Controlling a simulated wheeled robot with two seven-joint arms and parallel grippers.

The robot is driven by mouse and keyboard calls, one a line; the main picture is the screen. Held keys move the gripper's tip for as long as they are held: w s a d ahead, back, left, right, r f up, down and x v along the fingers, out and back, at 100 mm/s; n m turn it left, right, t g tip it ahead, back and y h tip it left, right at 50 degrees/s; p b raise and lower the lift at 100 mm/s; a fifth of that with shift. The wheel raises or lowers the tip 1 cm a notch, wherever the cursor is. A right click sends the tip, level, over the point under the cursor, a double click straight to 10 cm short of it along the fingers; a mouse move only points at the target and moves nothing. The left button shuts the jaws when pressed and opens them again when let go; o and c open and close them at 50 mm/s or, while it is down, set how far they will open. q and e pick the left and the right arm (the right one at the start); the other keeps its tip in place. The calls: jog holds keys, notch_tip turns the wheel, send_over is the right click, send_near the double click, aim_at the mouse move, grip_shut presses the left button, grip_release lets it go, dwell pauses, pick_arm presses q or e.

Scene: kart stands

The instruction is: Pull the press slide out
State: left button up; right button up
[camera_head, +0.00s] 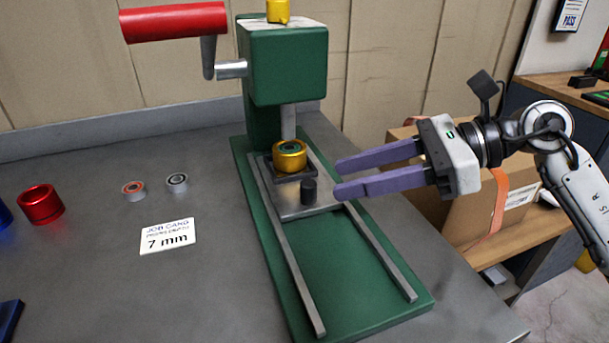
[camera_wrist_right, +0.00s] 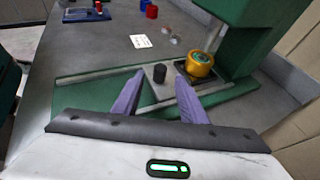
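The green press (camera_head: 285,65) stands on a long green base with two grey rails. Its grey slide plate (camera_head: 322,203) sits at the back of the rails, under the press head. A gold ring-shaped part (camera_head: 290,155) with a darker centre sits on the slide and also shows in the right wrist view (camera_wrist_right: 199,64). A black knob (camera_head: 309,191) stands up from the slide's front and also shows in the right wrist view (camera_wrist_right: 160,73). My right gripper (camera_head: 337,178) is open, its purple fingers pointing at the knob from the right, apart from it. My left gripper is out of view.
A red crank handle (camera_head: 173,21) sticks out left of the press head. A job card (camera_head: 168,236) reading 7 mm, two small bearings (camera_head: 155,187) and a red cup (camera_head: 41,204) lie to the left. The rails' front part is clear. A cardboard box (camera_head: 480,205) stands behind my right arm.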

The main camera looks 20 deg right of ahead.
aim_at(309, 182)
jog(key=x, duration=0.7)
jog(key=shift+w+a+f+p, duration=0.1)
jog(key=shift+a+p, duration=0.1)
jog(key=shift+p, duration=0.1)
grip_shut()
